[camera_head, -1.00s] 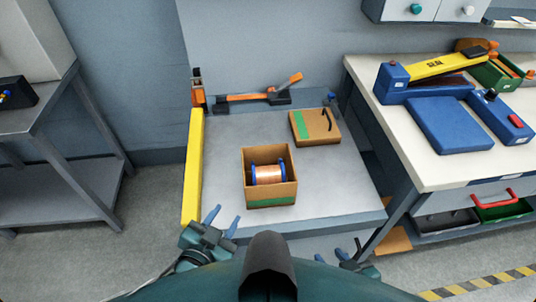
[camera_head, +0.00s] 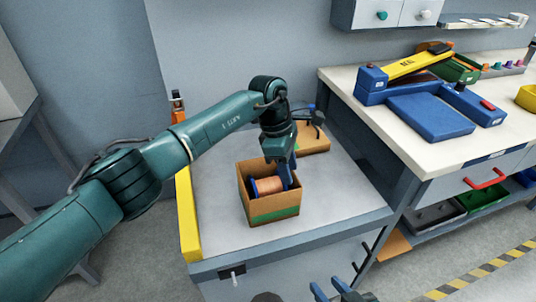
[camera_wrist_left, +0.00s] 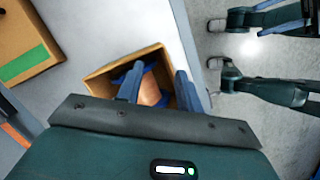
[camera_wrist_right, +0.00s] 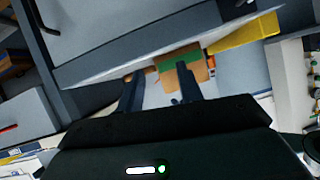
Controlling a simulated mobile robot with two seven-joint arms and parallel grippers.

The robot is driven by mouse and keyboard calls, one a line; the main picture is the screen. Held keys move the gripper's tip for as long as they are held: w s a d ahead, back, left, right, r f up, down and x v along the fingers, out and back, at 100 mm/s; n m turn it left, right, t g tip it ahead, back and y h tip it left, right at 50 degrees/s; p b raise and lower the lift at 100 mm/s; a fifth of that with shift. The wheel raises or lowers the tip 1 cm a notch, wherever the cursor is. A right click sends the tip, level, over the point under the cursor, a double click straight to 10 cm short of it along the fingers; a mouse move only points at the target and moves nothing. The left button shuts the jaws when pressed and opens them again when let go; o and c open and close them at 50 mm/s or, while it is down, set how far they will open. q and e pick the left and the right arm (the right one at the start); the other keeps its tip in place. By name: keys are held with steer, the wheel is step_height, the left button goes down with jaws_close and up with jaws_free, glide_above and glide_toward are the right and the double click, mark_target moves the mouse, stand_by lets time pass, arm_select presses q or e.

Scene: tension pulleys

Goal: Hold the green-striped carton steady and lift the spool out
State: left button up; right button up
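The open carton (camera_head: 270,212), brown with a green stripe, stands on the grey bench; its opening shows in the left wrist view (camera_wrist_left: 100,82). The spool (camera_head: 267,186), copper with blue flanges, lies inside, partly hidden by my left gripper. My left gripper (camera_head: 284,172) points down at the carton's mouth. Its fingers (camera_wrist_left: 158,90) are apart, with copper visible between them; I cannot tell whether they touch the spool or a carton wall. My right gripper (camera_head: 328,291) is low, in front of the bench, open and empty (camera_wrist_right: 157,92). It faces the green-striped carton (camera_wrist_right: 182,73).
A flat brown box with a green stripe (camera_head: 314,140) lies behind the carton, partly behind my left arm. A yellow bar (camera_head: 187,215) edges the bench's left side. A blue-and-yellow sealer (camera_head: 428,116) sits on the right table. Bench space right of the carton is clear.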

mark_target(294, 172)
steer(key=shift+a, duration=0.25)
steer(key=shift+c, duration=1.1)
steer(key=shift+n+t, duration=0.5)
steer(key=shift+t, duration=0.4)
steer(key=w+r, duration=0.3)
steer(key=w, duration=0.2)
steer(key=w+a+r, duration=0.1)
steer(key=w+r, duration=0.3)
steer(key=w, duration=0.2)
steer(key=w+r, duration=0.3)
steer(key=w, duration=0.2)
steer(key=shift+w+a+r, duration=0.15)
steer(key=shift+a, duration=0.1)
steer(key=shift+c, duration=1.3)
steer(key=x, duration=1.2)
steer(key=shift+w, duration=0.35)
arm_select(q)
steer(key=w+a+r+t+y, duration=0.1)
steer(key=w+a+r+y, duration=0.2)
steer(key=a, duration=0.1)
steer(key=shift+w+a+m, duration=0.15)
steer(key=shift+a+m, duration=0.15)
steer(key=shift+a, duration=0.1)
arm_select(e)
steer(key=shift+c, duration=0.4)
jaws_close()
steer(key=shift+f, duration=0.25)
